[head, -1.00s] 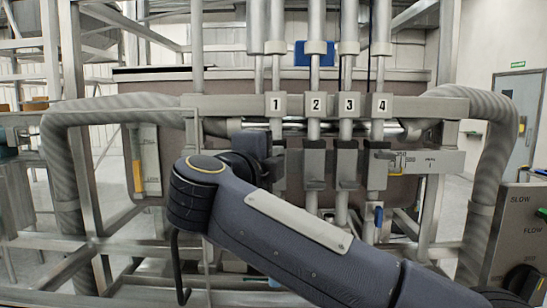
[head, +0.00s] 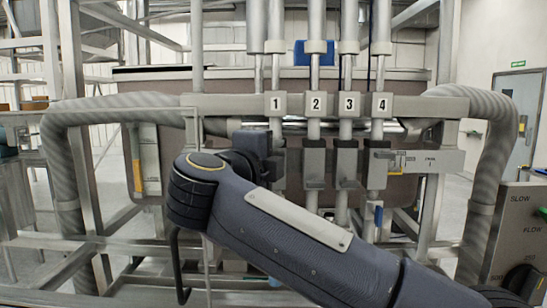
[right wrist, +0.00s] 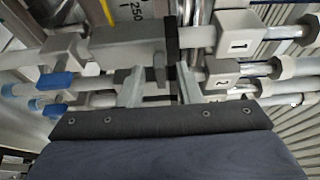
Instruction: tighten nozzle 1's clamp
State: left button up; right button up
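Nozzle 1's clamp (right wrist: 128,45) is a grey block on the nozzle rod, beside a dark band, in the right wrist view. A small grey tab (right wrist: 159,74) sticks out from it. My right gripper (right wrist: 160,88) is open, with one finger on each side of this tab; I cannot tell whether either touches it. In the head view, the number 1 plate (head: 275,104) sits above the clamp, and my right wrist and gripper hide much of the clamp. My left gripper is not in view.
Clamps for nozzle 2 (head: 314,163), nozzle 3 (head: 347,164) and nozzle 4 (head: 378,166) stand close by on the right. Thick ribbed hoses flank the frame, the right one (head: 487,190) beside a control box (head: 520,235). A crossbar (head: 230,105) runs above the clamps.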

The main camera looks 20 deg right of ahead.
jog(key=b+v, duration=0.1)
jog(key=v, duration=0.6)
jog(key=shift+s+a+b, duration=0.25)
jog(key=shift+s+b, duration=0.1)
